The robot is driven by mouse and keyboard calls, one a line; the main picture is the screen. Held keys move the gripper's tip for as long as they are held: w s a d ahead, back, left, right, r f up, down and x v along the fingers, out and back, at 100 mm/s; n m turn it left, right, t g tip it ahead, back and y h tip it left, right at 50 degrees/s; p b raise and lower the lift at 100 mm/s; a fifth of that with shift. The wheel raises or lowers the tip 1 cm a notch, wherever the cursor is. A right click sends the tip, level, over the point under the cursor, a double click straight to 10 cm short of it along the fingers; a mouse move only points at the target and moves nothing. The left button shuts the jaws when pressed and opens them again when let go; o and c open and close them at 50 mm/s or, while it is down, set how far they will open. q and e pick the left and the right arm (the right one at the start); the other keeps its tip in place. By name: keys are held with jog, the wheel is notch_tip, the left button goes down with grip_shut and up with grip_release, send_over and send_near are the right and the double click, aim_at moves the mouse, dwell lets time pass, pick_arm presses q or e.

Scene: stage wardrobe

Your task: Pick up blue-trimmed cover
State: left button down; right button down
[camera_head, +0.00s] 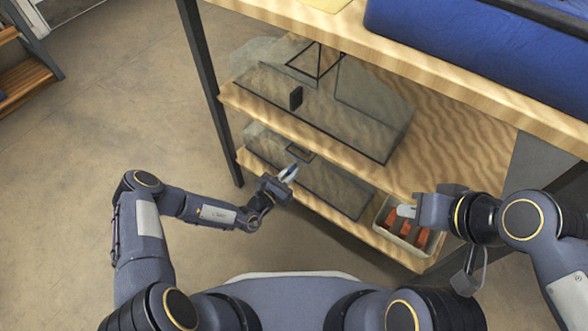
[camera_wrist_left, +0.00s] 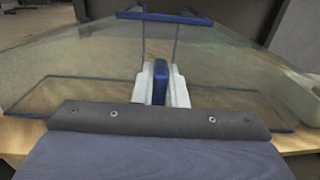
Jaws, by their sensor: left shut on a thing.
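The blue-trimmed cover is a clear, slope-sided case on the lower shelf; its clear wall shows in the head view (camera_head: 335,187). In the left wrist view its blue base trim (camera_wrist_left: 240,117) and blue top frame (camera_wrist_left: 165,17) show. My left gripper (camera_head: 288,173) is at its near side. In the left wrist view the white fingers of my left gripper (camera_wrist_left: 160,88) are shut on its upright blue handle (camera_wrist_left: 160,70). My right gripper (camera_head: 403,211) is over a bin at the lower right; its finger gap is not clear.
A similar clear cover with black trim (camera_head: 340,115) stands on the middle shelf above. The pale bin (camera_head: 408,243) with orange items sits on the lower shelf's right end. A dark shelf post (camera_head: 212,95) stands at the left.

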pick_arm(q)
notch_tip(320, 180, up, 3)
jog(key=shift+f+p, duration=0.1)
jog(key=shift+p, duration=0.55)
jog(key=s+d+r+p, duration=0.7)
jog(key=s+d+r, duration=0.1)
jog(key=s, duration=0.3)
jog(key=shift+s+r+p, duration=0.3)
jog(key=shift+r, duration=0.55)
